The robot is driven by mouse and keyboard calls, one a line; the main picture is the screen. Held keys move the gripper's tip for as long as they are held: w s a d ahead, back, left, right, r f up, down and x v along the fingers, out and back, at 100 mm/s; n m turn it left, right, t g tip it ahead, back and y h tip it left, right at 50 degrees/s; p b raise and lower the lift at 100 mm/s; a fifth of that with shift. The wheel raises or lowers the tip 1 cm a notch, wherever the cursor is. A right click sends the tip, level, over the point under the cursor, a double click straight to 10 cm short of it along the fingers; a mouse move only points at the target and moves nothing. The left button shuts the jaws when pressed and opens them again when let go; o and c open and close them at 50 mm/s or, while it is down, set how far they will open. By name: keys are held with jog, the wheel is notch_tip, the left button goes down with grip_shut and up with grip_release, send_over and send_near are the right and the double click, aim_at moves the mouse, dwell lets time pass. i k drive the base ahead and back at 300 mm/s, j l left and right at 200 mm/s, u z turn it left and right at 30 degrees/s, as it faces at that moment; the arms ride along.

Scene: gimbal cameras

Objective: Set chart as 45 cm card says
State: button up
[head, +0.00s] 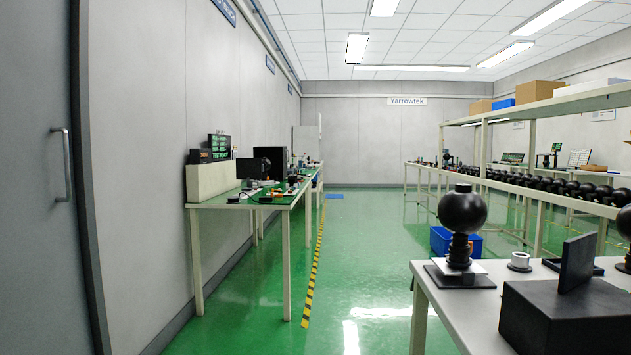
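No chart that I can make out and no card reading 45 cm show in the head view. A black ball-shaped gimbal camera (462,212) stands upright on a dark base plate at the near right, on a white table (450,309). Beside it on the same table is a black box (566,318) with an upright dark panel (577,262) on it. I cannot tell what the panel is. My gripper is not in view.
A green-topped bench (240,204) with monitors and small parts runs along the left wall. A yellow-black floor stripe (314,265) lies beside it. The green floor aisle (365,240) is clear. A blue bin (440,240) and long shelves of black balls (550,187) are at right.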

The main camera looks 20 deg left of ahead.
aim_at(250, 168)
jog(key=i+j+u, duration=0.2)
jog(key=j, duration=0.35)
jog(key=i+j+u, duration=0.2)
jog(key=i+j, duration=0.15)
jog(key=j, duration=0.15)
jog(key=i+j+u, duration=0.2)
jog(key=j, duration=0.3)
jog(key=i+j, duration=0.1)
jog(key=i, duration=0.35)
jog(key=i+j+z, duration=0.1)
jog(key=i, duration=0.35)
jog(key=i+j, duration=0.2)
jog(key=i, duration=0.25)
jog(key=i+j, duration=0.15)
jog(key=i, duration=0.35)
jog(key=i+l+z, duration=0.1)
jog(key=i+z, duration=0.15)
jog(key=i, duration=0.55)
jog(key=i+z, duration=0.3)
jog(key=i, duration=0.5)
jog(key=i+l+u, duration=0.2)
jog(key=i+u, duration=0.3)
jog(key=i+l+u, duration=0.35)
jog(key=i+u, duration=0.15)
jog(key=i+l+u, duration=0.35)
jog(key=l+u, duration=0.15)
jog(key=i+l+u, duration=0.25)
jog(key=l+u, duration=0.25)
jog(key=l, duration=0.25)
